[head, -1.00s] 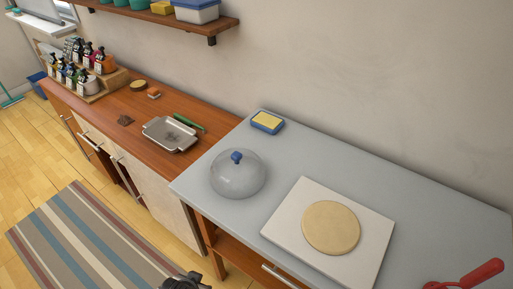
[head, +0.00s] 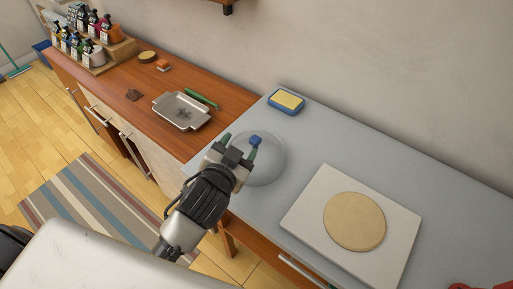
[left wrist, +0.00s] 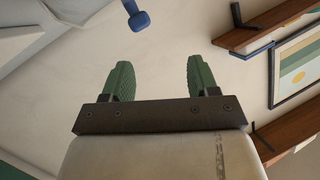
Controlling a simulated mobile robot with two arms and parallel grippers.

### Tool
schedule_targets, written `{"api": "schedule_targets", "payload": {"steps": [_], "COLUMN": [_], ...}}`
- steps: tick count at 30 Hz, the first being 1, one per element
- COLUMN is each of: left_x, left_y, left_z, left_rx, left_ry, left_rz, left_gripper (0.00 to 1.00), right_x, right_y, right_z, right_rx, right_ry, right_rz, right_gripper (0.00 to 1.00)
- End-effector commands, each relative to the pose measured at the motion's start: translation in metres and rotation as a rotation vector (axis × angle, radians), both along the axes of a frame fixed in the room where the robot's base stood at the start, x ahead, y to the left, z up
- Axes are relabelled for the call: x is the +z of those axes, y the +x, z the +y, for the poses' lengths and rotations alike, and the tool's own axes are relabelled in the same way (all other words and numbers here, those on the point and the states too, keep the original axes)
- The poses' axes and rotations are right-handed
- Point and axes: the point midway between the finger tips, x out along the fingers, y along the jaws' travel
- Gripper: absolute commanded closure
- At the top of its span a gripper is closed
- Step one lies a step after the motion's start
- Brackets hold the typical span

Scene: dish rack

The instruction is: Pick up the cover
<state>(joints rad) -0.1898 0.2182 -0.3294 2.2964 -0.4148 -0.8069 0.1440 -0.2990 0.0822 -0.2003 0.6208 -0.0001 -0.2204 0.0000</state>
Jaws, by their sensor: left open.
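The cover is a clear dome (head: 268,168) with a blue knob (head: 255,141) on top, resting on the grey counter in the head view. My left gripper (head: 239,150) is open and empty. In the head view it overlaps the dome's left side, close to the knob, and hides part of the dome. In the left wrist view the green fingertips (left wrist: 161,80) are spread with nothing between them. My right gripper is not in view.
A white board (head: 304,208) with a round of dough (head: 354,221) lies right of the dome. A metal tray (head: 180,112) and a green-handled item (head: 202,98) are on the wooden counter (head: 225,88) at left.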

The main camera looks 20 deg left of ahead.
Motion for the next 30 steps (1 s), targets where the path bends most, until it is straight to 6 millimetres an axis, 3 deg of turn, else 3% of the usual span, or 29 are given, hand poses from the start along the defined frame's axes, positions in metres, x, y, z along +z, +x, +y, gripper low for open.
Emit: {"api": "schedule_targets", "payload": {"steps": [3,6,10,14,18,20,23,27,30], "left_x": [0.05,0.101,0.152,0.164,0.134,0.113,0.077,0.049,0.048], "left_y": [0.026,0.037,0.027,0.002,-0.017,-0.017,-0.005,0.03,0.052], "left_z": [-0.025,-0.061,-0.121,-0.174,-0.204,-0.205,-0.184,-0.123,-0.077], "left_rx": [-0.104,-0.254,-0.544,-0.9,-1.34,-1.537,-1.856,-2.206,-2.341], "left_ry": [0.066,0.153,0.32,0.541,0.85,1.003,1.278,1.632,1.798], "left_rz": [-0.262,-0.544,-0.912,-1.183,-1.317,-1.307,-1.179,-0.779,-0.445], "left_gripper": [0.4,0.4,0.4,0.4,0.4,0.4,0.4,0.4,0.4], "right_x": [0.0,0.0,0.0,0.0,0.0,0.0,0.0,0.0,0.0], "right_y": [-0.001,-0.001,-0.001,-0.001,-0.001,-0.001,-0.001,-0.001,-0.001], "right_z": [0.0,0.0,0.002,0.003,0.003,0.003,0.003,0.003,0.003], "right_rx": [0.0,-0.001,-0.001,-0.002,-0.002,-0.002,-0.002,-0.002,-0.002], "right_ry": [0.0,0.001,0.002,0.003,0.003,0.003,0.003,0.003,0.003], "right_rz": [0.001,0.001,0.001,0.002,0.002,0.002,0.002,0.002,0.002], "right_gripper": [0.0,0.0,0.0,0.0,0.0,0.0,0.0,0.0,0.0]}}
